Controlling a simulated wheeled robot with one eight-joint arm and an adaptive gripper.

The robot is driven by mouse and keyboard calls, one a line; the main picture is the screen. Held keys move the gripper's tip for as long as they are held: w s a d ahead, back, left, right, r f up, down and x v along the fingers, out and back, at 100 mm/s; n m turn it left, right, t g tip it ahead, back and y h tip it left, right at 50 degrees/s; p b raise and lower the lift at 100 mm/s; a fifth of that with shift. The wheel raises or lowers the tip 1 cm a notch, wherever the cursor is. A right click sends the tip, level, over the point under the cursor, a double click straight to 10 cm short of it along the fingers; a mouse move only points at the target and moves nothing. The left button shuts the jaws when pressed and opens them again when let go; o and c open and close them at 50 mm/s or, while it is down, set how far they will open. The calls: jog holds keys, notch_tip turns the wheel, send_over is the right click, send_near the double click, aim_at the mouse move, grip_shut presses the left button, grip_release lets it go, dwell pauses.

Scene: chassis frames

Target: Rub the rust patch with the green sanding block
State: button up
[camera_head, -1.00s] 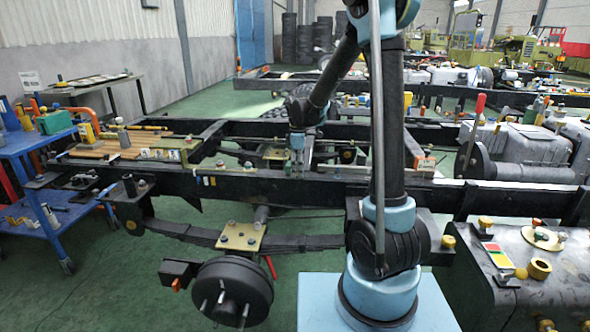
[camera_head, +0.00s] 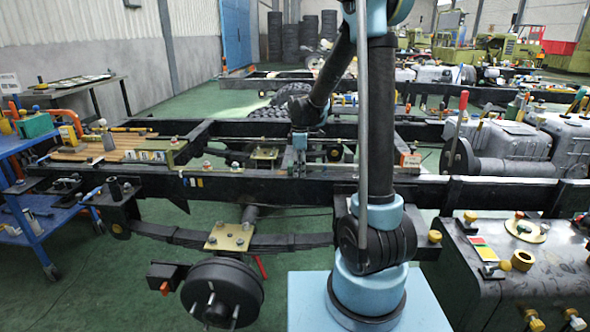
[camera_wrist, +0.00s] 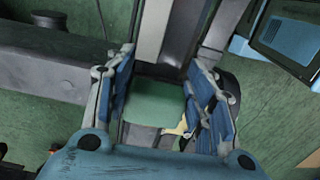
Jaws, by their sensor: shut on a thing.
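In the wrist view my gripper (camera_wrist: 162,88) has its two blue-padded fingers closed on a green block (camera_wrist: 155,102), which fits the green sanding block. The block sits between the pads, above a dark frame rail. In the head view my gripper (camera_head: 300,160) points down at the long black chassis rail (camera_head: 400,190), near its middle. The block is too small to make out there, and I cannot tell whether it touches the rail. I cannot pick out the rust patch in either view; it may be hidden by the block or the gripper.
A blue cart (camera_head: 38,215) with tools stands at the left. Small parts and wooden strips (camera_head: 85,150) lie on the frame's left end. A brake drum (camera_head: 222,290) hangs in front. A dark tank (camera_head: 540,270) with brass fittings is at the right. Green floor is open at lower left.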

aim_at(275, 172)
jog(key=shift+f, duration=0.15)
jog(key=shift+w+a, duration=0.15)
jog(key=shift+a, duration=1.45)
jog(key=shift+w+a, duration=0.15)
jog(key=shift+a, duration=1.45)
jog(key=shift+w+a, duration=0.15)
jog(key=shift+a, duration=1.45)
jog(key=shift+r, duration=3.05)
jog(key=shift+r, duration=0.15)
jog(key=shift+r, duration=1.35)
